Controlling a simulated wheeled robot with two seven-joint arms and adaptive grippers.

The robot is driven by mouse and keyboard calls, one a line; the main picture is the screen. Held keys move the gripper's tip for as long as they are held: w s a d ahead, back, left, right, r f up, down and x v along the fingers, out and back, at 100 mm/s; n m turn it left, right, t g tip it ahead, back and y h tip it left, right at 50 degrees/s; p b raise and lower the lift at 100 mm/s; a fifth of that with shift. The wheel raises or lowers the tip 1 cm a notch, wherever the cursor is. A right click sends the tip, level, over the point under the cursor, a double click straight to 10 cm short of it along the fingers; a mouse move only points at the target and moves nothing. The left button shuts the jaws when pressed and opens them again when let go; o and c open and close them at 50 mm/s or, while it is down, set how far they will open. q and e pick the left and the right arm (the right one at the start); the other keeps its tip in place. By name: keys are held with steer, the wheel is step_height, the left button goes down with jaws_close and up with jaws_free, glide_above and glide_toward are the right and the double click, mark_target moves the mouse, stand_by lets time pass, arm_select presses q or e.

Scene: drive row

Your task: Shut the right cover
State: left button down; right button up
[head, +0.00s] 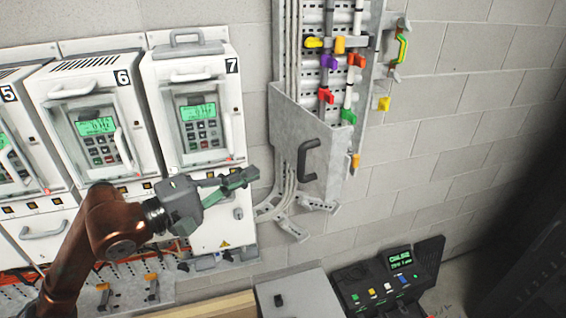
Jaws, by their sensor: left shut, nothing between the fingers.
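Drive 7 (158,100), the rightmost white drive, has a front with a green display (198,112), keys and a white upright handle (228,132) beside the keypad. I cannot tell whether a clear cover lies over its keypad. To its right, a grey metal panel (285,125) with a black handle (308,160) stands in front of the lower part of a wall duct. My left gripper (245,179) is shut and empty, its fingers pointing right, in front of drive 7's lower front and left of the panel. My right gripper is out of view.
Drive 6 (50,95) and drive 5 (12,135) stand to the left. Coloured clips (328,62) sit on the open duct above the panel. A black control box (348,285) and a grey box (290,285) stand below.

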arm_select(q)
steer(key=w+d+p, duration=0.2)
steer(key=d+p, duration=0.1)
steer(key=d, duration=0.4)
steer(key=shift+w+d, duration=0.2)
steer(key=shift+s, duration=0.1)
